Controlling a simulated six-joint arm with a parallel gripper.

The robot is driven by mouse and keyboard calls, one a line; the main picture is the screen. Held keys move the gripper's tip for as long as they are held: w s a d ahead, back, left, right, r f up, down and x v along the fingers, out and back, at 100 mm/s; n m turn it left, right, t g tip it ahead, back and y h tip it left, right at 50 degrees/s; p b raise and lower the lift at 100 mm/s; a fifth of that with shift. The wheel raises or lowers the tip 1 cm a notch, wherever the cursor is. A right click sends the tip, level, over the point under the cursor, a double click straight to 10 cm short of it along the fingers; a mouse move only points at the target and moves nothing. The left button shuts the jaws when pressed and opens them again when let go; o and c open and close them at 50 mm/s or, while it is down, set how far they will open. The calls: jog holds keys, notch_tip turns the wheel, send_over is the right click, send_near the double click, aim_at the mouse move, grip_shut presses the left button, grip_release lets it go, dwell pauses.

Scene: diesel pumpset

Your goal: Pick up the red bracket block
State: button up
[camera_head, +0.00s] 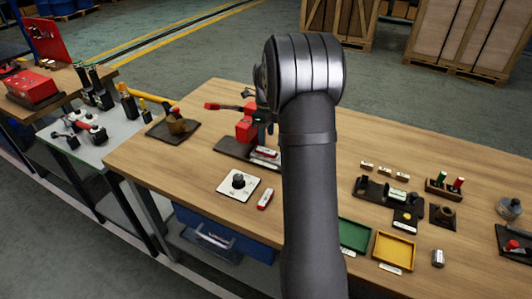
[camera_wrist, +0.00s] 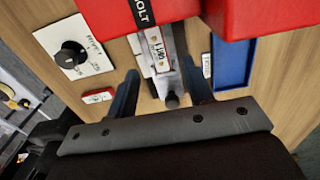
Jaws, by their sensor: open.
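A red block (camera_head: 246,127), which looks like the bracket block, stands on a dark base plate (camera_head: 228,147) left of my arm in the head view. In the wrist view large red surfaces (camera_wrist: 170,8) fill the top edge, close to the camera, one with a dark lettered strip. My gripper (camera_wrist: 160,68) is open, its two dark fingers apart below the red surfaces. A pale labelled part with a dark round end (camera_wrist: 171,100) shows between the fingers; I cannot tell whether they touch it. In the head view my arm hides most of the gripper.
A white dial plate with a black knob (camera_head: 238,182) and a small red-and-white piece (camera_head: 265,198) lie in front of the block. Green (camera_head: 354,235) and yellow (camera_head: 394,250) trays lie right of my arm.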

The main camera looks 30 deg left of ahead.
aim_at(266, 150)
jog(key=shift+s+f, duration=0.15)
jog(key=shift+f, duration=2.9)
grip_shut()
jog(key=shift+r, duration=0.1)
jog(key=shift+r, duration=0.6)
jog(key=r, duration=0.2)
jog(key=d+r, duration=0.1)
jog(key=shift+d+r, duration=0.15)
jog(key=shift+r, duration=0.2)
jog(key=d+r, duration=0.6)
jog(key=d, duration=0.4)
jog(key=shift+d, duration=0.15)
